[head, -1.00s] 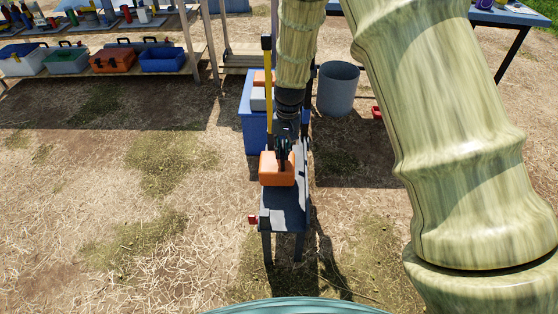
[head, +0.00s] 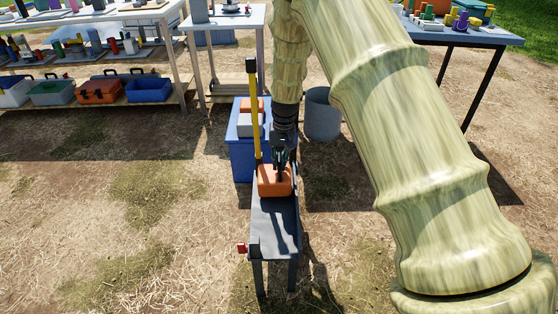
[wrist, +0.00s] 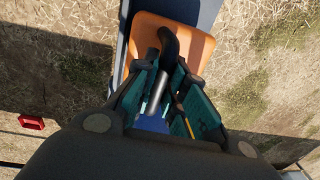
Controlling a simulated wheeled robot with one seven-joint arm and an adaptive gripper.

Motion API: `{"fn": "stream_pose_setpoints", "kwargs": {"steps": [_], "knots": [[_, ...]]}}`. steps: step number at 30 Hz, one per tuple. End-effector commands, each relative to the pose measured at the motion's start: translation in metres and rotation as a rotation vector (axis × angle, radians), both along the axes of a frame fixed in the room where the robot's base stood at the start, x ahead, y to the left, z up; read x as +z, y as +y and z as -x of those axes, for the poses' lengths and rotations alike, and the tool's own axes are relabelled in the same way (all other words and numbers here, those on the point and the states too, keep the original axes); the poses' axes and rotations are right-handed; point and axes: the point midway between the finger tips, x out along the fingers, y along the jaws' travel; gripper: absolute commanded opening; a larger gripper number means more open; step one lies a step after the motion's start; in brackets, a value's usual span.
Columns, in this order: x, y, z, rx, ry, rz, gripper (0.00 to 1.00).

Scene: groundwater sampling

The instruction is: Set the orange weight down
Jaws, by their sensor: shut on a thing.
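The orange weight (head: 268,187) is a blocky piece with a dark handle, at the far part of a narrow dark grey bench (head: 272,238). My gripper (head: 280,168) comes down from above and is shut on the weight's handle. In the wrist view the orange weight (wrist: 194,42) sits beyond my gripper (wrist: 160,90), with the dark curved handle between the fingers. Grey bench surface shows beside the weight. Whether its underside touches the bench is hidden.
A yellow post (head: 256,115) stands close behind the weight. A blue container (head: 240,158) holding grey and orange blocks is beyond the bench. A grey bin (head: 321,116) stands to its right. A small red part (head: 242,248) juts from the bench's front left. The near bench top is clear.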

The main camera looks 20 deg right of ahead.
Motion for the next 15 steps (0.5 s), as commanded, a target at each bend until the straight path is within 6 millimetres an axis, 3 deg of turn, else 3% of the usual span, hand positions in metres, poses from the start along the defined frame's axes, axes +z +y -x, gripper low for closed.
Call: {"fn": "stream_pose_setpoints", "kwargs": {"steps": [4, 12, 13, 15], "knots": [[-0.017, 0.000, -0.001, -0.002, -0.002, 0.000, 0.00], [-0.018, 0.000, -0.001, -0.001, -0.002, 0.000, 0.00], [-0.020, 0.000, 0.000, -0.001, 0.001, 0.000, 0.18], [-0.020, 0.000, 0.000, -0.001, 0.001, 0.000, 0.31]]}}
